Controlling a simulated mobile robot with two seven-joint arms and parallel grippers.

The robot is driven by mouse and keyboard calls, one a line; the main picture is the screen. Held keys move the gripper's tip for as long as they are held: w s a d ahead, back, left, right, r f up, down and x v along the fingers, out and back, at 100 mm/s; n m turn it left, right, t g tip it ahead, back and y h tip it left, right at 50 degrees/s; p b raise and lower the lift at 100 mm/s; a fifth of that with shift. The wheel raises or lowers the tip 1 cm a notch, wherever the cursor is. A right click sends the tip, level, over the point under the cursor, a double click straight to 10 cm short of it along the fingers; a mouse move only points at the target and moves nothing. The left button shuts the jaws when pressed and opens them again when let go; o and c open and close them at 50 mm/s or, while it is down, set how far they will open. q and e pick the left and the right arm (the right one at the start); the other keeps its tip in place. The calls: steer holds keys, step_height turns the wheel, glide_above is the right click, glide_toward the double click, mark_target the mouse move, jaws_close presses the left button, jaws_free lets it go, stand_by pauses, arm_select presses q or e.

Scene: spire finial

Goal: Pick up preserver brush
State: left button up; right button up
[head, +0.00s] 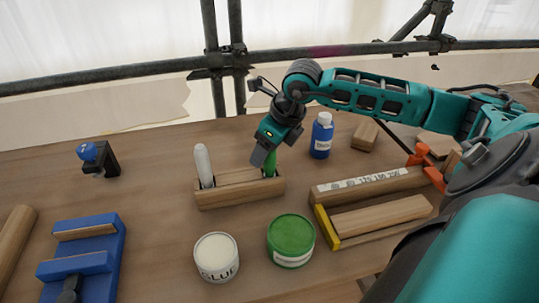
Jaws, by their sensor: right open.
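A wooden holder (240,193) stands on the bench in the middle of the head view. A green handle (270,163), probably the preserver brush, stands upright in its right end. A white-handled brush (203,165) stands in its left end. My right gripper (264,158) points down at the green handle, with its jaws open at the handle's upper part. The gripper hides the top of the handle, and I cannot tell whether the fingers touch it. My left gripper is not in view.
A green can (291,241) and a white glue can (217,258) stand in front of the holder. A blue bottle (321,136) stands behind right. Wooden blocks (382,216) lie right, a blue clamp fixture (85,258) left. Scaffold bars run behind the bench.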

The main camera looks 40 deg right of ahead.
steer(key=c, duration=1.1)
steer(key=shift+o, duration=0.2)
